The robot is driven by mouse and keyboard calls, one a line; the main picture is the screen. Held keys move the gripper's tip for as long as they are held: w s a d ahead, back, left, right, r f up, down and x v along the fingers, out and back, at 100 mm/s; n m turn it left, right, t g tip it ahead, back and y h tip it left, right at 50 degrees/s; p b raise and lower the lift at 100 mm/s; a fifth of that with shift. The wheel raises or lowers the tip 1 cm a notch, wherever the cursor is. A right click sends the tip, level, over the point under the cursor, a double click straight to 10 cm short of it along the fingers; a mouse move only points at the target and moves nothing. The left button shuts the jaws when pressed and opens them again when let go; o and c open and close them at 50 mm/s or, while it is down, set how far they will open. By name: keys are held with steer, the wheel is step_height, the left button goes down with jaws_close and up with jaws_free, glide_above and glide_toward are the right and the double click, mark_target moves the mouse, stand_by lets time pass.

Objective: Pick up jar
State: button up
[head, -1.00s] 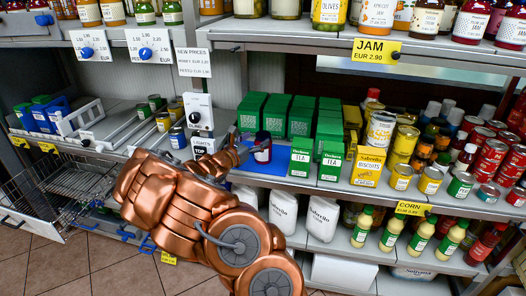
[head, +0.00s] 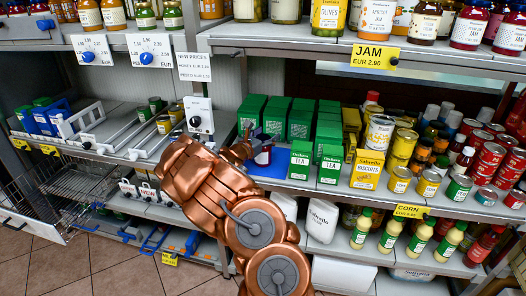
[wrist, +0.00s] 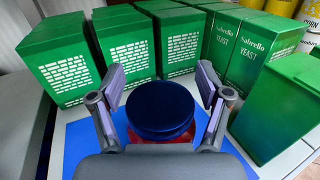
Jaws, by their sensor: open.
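The jar (wrist: 160,108) has a dark blue lid and a red lower part. In the wrist view it stands upright on a blue mat (wrist: 82,140). My gripper (wrist: 160,95) is open, with one finger on each side of the jar; I cannot tell whether either finger touches it. In the head view the jar (head: 263,157) is partly hidden by my gripper (head: 251,146), at the front of the middle shelf.
Green tea boxes (head: 300,160) stand right of the jar. Green boxes (wrist: 60,62) stand close behind it, and Yeast boxes (wrist: 240,45) behind right. A dial box (head: 198,118) is at the left. The upper shelf (head: 300,36) overhangs.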

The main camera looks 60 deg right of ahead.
steer(key=shift+c, duration=0.3)
jaws_close()
stand_by(0.4)
